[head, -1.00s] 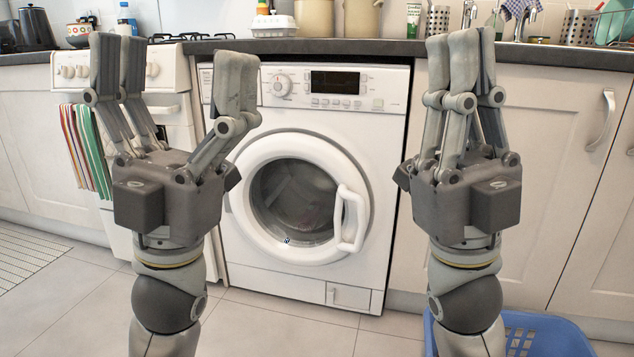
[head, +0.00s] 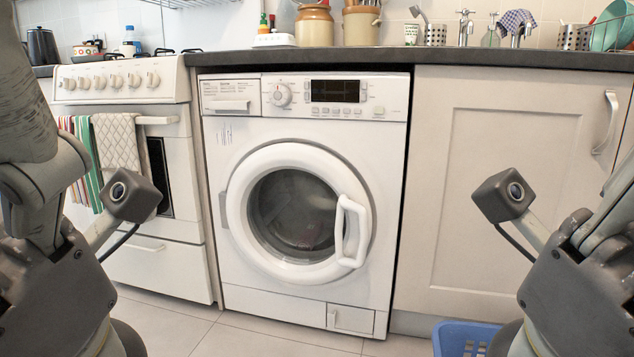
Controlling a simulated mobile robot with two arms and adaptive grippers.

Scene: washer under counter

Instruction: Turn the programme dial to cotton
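The white washing machine (head: 381,220) stands under the dark counter with its round door shut. Its programme dial (head: 280,95) is a round white knob left of the dark display (head: 335,91). The markings around the dial are too small to read. My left arm is at the left edge and my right arm at the right edge, both well apart from the dial. The fingers of both grippers are cut off or out of the frame, so their opening does not show.
A white cooker (head: 150,225) with hanging towels (head: 118,143) stands left of the washer. A cupboard door (head: 510,200) is to the right. A blue basket (head: 462,338) lies on the floor at lower right. Jars (head: 315,26) stand on the counter (head: 450,58). The space before the washer is clear.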

